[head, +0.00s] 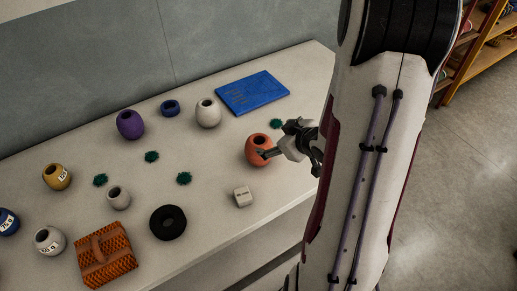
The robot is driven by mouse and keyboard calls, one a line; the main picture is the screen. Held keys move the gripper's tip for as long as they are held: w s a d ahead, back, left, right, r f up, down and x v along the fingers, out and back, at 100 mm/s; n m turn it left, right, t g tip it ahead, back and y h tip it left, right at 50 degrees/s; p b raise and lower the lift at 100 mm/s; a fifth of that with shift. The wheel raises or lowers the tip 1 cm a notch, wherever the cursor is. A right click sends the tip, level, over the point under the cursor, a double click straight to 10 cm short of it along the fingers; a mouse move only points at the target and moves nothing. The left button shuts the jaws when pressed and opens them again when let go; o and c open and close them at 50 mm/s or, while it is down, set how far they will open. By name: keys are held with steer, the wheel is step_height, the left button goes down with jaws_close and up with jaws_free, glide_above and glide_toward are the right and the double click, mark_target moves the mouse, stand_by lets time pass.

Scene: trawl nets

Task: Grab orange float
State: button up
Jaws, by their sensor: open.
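The orange float (257,149) is a rounded, barrel-like piece with a dark hole in its top. It stands on the pale table, right of the middle in the head view. My gripper (268,153) is at the float's right side, with a dark finger reaching across its front. The gripper is open. Whether a finger touches the float, and where the far finger lies, I cannot tell. My large white arm link hides the table's right end.
A white cube (243,196) sits in front of the float. A white float (208,112), purple float (130,124) and blue book-like slab (252,92) lie behind or left. A black ring (168,222) and orange woven block (105,254) are front left. Green tufts (184,178) lie between.

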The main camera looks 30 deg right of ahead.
mark_target(270, 147)
steer(key=f, duration=0.1)
steer(key=f+y, duration=0.1)
steer(key=s+a+f+t, duration=0.1)
steer(key=shift+f+y, duration=0.25)
steer(key=shift+y, duration=0.15)
steer(key=shift+s+a+f+t+y, duration=0.3)
steer(key=shift+f+t, duration=0.1)
steer(key=shift+t, duration=0.1)
steer(key=shift+s+a+f+m+t+y, duration=0.1)
steer(key=shift+s+a+m+t+y, duration=0.2)
steer(key=shift+m+t, duration=0.1)
steer(key=shift+w, duration=0.1)
steer(key=shift+x, duration=1.25)
steer(key=shift+w, duration=0.1)
steer(key=shift+d+x, duration=0.15)
steer(key=shift+x, duration=1.1)
steer(key=shift+d+x, duration=0.15)
steer(key=shift+x, duration=1.1)
steer(key=shift+c, duration=0.5)
